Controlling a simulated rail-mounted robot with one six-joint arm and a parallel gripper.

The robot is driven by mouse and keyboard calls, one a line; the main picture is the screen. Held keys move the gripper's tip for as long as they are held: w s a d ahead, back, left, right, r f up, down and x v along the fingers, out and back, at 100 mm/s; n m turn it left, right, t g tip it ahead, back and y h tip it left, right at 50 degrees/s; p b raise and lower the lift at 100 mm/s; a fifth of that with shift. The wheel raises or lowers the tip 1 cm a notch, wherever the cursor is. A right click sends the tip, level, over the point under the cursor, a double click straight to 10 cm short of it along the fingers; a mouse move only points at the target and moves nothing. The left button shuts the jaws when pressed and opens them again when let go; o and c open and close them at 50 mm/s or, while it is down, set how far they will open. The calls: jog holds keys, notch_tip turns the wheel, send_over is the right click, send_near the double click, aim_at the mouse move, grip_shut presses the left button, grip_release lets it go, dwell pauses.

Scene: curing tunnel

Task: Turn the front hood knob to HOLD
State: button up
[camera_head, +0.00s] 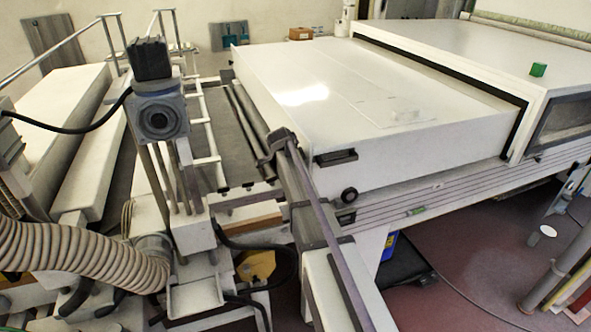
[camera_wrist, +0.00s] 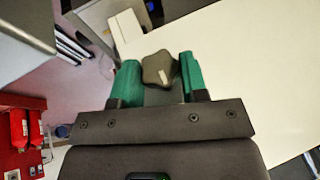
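In the wrist view a dark, lobed knob (camera_wrist: 159,70) with a pale mark shows between the two green fingers of my gripper (camera_wrist: 160,66), against a white panel. The fingers stand apart on either side of the knob. The gap at each side looks very narrow, and I cannot tell whether they touch it. In the head view a round black knob (camera_head: 349,195) sits on the side face of the white hood (camera_head: 290,75), near its lower front corner. My gripper is not clearly seen there. I cannot read any HOLD label in either view.
A black handle (camera_head: 337,157) is above the knob on the hood. A ribbed hose (camera_head: 80,258) runs at lower left.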

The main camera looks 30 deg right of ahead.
jog(key=c, duration=0.4)
jog(key=shift+o, duration=0.2)
jog(key=shift+f, duration=0.1)
jog(key=t+b, duration=0.1)
jog(key=t, duration=0.1)
jog(key=m+t+b, duration=0.1)
jog(key=b, duration=0.1)
jog(key=t+h+b, duration=0.1)
jog(key=t+b, duration=0.1)
jog(key=shift+s+f+t, duration=0.2)
jog(key=shift+s+t, duration=0.1)
jog(key=shift+s, duration=0.05)
jog(key=o, duration=0.9)
jog(key=shift+w, duration=0.1)
